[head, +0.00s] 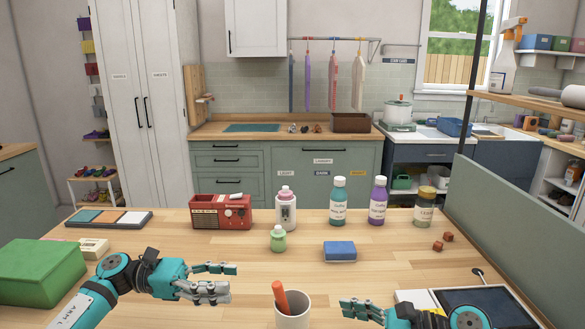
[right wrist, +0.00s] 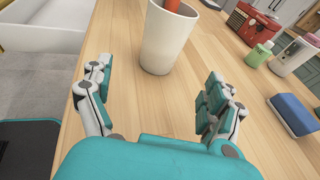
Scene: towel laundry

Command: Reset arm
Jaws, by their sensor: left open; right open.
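My left gripper (head: 218,284) is open and empty above the left front part of the wooden table. My right gripper (head: 362,309) is at the bottom of the head view, right of a white cup (head: 293,312) that holds an orange stick-like thing (head: 281,298). In the right wrist view my right gripper (right wrist: 155,95) is open, its fingers apart with bare table between them. The white cup (right wrist: 168,42) stands just beyond those fingers, apart from them.
A green box (head: 40,271) is at the left. A red radio (head: 220,212), several bottles (head: 338,202) and a blue sponge (head: 340,251) stand across the table. A dark tablet-like panel (head: 482,303) lies at the right, beside a green-grey partition (head: 520,235).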

